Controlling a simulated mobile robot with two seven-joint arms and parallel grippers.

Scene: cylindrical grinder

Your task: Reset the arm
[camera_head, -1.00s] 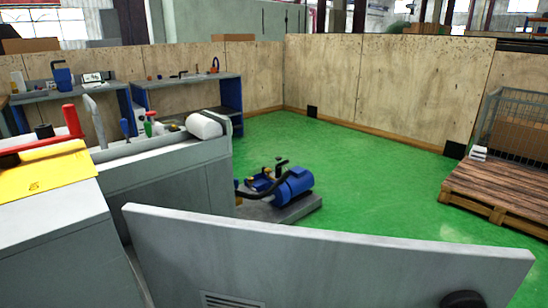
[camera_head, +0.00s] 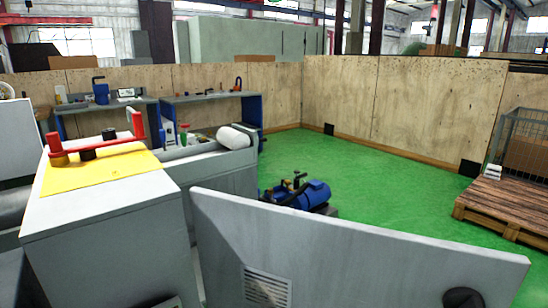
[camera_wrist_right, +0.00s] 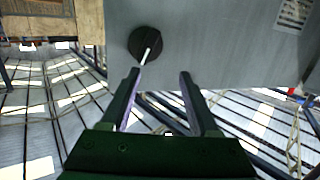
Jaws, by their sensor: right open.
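My right gripper (camera_wrist_right: 160,76) shows in the right wrist view with its two dark fingers apart and nothing between them. A round black knob (camera_wrist_right: 146,44) on a grey panel (camera_wrist_right: 215,50) lies beyond the fingertips, near the left finger in the picture. A thin pale line crosses the knob toward that finger. I cannot tell whether the finger touches it. In the head view, the slanted grey panel (camera_head: 345,245) stands in the foreground with a black knob (camera_head: 463,298) at its lower right. Neither gripper shows in the head view.
A grey machine (camera_head: 110,215) with a yellow plate (camera_head: 95,175) and red handle (camera_head: 110,148) stands left. A blue motor unit (camera_head: 305,195) sits behind the panel. A wooden pallet (camera_head: 505,205) is at right. The green floor (camera_head: 385,180) between is clear.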

